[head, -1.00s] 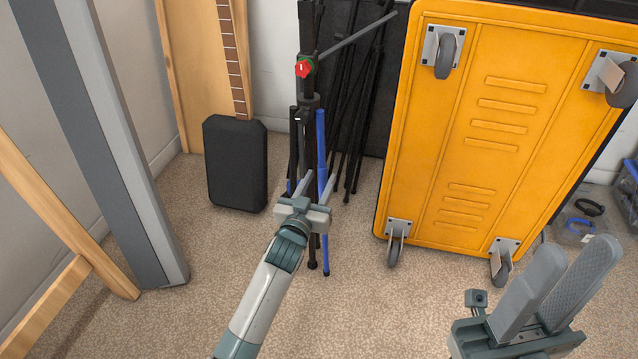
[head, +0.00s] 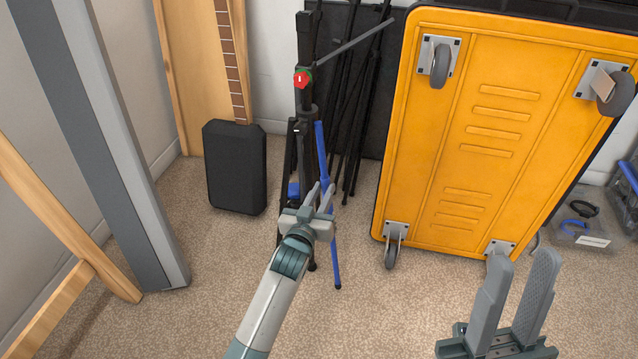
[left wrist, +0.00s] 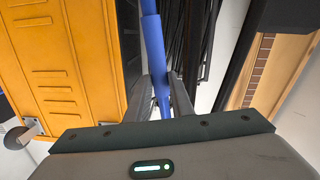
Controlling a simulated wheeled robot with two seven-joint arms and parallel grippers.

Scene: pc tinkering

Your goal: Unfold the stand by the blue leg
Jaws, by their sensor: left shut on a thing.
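The black stand (head: 305,110) with a red knob (head: 303,79) stands upright at the centre of the head view. Its blue leg (head: 322,145) slants down and out to the right, its foot just above or on the carpet; I cannot tell which. My left gripper (head: 320,193) is shut on the blue leg at mid-height. In the left wrist view the blue leg (left wrist: 153,45) runs down between the fingers (left wrist: 163,92). Another blue part (head: 293,190) shows left of the column. My right gripper (head: 522,258) is open and empty at the lower right.
A yellow wheeled case (head: 480,130) stands right of the stand. A black box-shaped object (head: 236,168) below a fretted neck is to the left. More black stands (head: 362,110) lean behind. Clear bins (head: 585,225) are at far right. Carpet in front is mostly free.

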